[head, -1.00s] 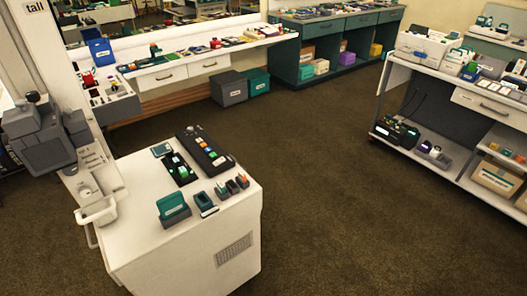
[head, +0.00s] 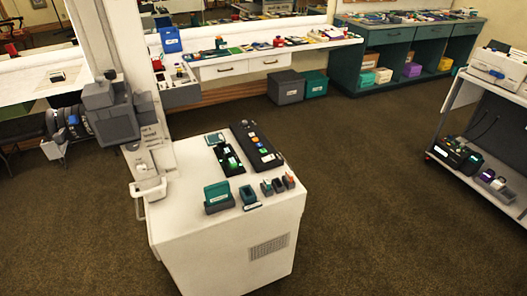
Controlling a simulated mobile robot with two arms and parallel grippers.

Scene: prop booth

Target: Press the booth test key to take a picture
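A white booth cabinet (head: 222,252) stands left of centre in the head view. On its top lies a long black key panel (head: 264,158) with several small coloured keys. Beside it is a black tray (head: 227,155) with green and white pieces. I cannot read any label, so I cannot tell which key is the test key. A dark grey camera-like unit (head: 112,116) is mounted on the white column (head: 107,42) at the cabinet's left. Neither of my grippers is in view.
Teal holders (head: 217,194) and small items stand on the cabinet's front top edge. A white handle (head: 150,197) juts from its left side. A cluttered counter (head: 270,60) runs behind, and a white shelf cart (head: 497,197) stands at right. Brown carpet between them is clear.

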